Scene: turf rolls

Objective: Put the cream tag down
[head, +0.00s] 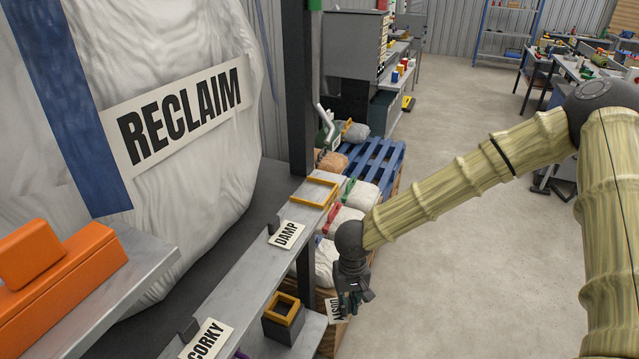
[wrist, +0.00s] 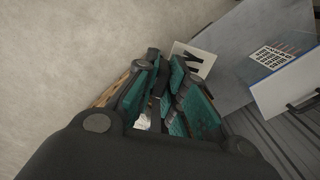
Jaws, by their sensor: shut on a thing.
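A cream tag (head: 335,310) with dark lettering is held in my gripper (head: 349,300), which hangs just off the right side of the grey shelf. The fingers hide part of its word. In the wrist view the tag (wrist: 194,60) sticks out past the teal-padded fingers of my gripper (wrist: 168,88), showing a letter Y. The fingers are closed on it. Other cream tags stand on the shelf: one reads DAMP (head: 286,234), the other CORKY (head: 208,341).
The grey shelf (head: 250,262) runs along the left, with a yellow frame (head: 314,192) at its far end. A dark box with a yellow rim (head: 283,309) sits lower. White sacks and a blue pallet (head: 372,160) lie behind my gripper. Open floor (head: 460,250) lies right.

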